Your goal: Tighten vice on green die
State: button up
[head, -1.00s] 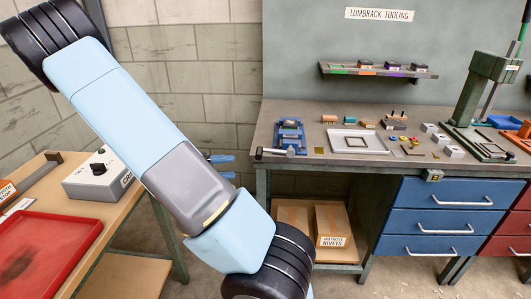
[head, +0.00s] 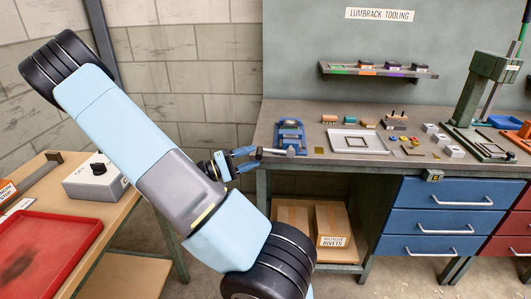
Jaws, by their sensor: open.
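The blue vice (head: 290,133) stands at the left end of the workbench in the head view. Its handle (head: 285,152), a light bar with a dark end, sticks out at the front near the bench edge. My gripper (head: 256,158) has blue fingers, is open, and is at the left end of that handle; I cannot tell whether it touches it. The vice's jaws are too small to show clearly, and I cannot make out a green die in them. On the wall shelf (head: 340,71) there is a green mark at the left end.
The bench (head: 268,120) also holds a white tray (head: 362,142), several small blocks and a green fly press (head: 490,85). A table at the left has a red tray (head: 45,240) and a grey control box (head: 97,180). Cardboard boxes (head: 337,230) sit under the bench.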

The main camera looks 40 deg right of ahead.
jog(key=x, duration=0.5)
jog(key=shift+s+d+r, duration=0.1)
jog(key=shift+d, duration=0.15)
grip_shut()
jog(key=shift+d+r, duration=0.1)
dwell(0.3)
